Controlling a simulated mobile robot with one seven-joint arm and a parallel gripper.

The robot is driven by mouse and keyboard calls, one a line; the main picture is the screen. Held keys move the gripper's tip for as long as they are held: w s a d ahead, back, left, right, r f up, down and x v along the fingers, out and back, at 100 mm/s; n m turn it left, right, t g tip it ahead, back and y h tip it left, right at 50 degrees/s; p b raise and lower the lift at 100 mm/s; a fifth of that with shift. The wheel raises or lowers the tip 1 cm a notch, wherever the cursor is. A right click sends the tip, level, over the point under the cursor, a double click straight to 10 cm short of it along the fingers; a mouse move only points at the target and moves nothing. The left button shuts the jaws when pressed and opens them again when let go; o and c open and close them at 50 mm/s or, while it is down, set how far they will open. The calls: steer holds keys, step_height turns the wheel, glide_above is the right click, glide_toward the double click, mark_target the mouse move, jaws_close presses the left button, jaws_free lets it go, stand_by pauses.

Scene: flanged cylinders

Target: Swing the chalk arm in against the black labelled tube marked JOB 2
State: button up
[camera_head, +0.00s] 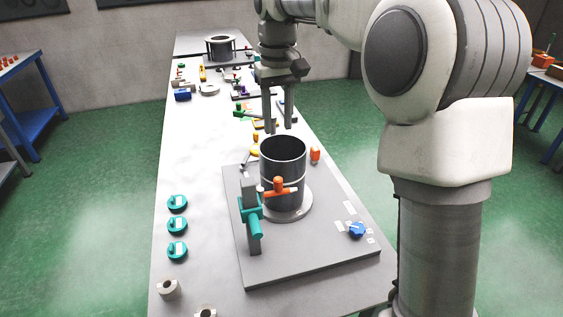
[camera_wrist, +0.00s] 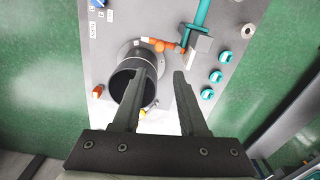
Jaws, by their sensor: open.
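A black tube (camera_head: 283,165) stands upright on a round grey flange on a grey plate (camera_head: 300,262). In the wrist view the tube (camera_wrist: 124,82) shows its open mouth. A grey post (camera_head: 254,238) beside it carries a teal clamp (camera_head: 249,209), and an orange arm (camera_head: 278,188) lies across the tube's near side. No arm is clearly chalk-coloured, and no JOB 2 marking is readable. My gripper (camera_head: 279,129) is open and empty above the tube's far rim. In the wrist view my gripper (camera_wrist: 164,76) has its left finger overlapping the tube's edge.
An orange knob (camera_head: 315,154) and a blue knob (camera_head: 357,230) sit on the plate. Several teal pieces (camera_head: 177,225) line the table's left side. Another dark cylinder (camera_head: 220,47) stands at the far end, with small parts between. The table's left middle is clear.

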mark_target(278, 178)
step_height(278, 178, down, 17)
steer(key=shift+f+b, duration=0.2)
steer(key=shift+b, duration=0.15)
steer(key=shift+c, duration=0.3)
jaws_close()
stand_by(1.2)
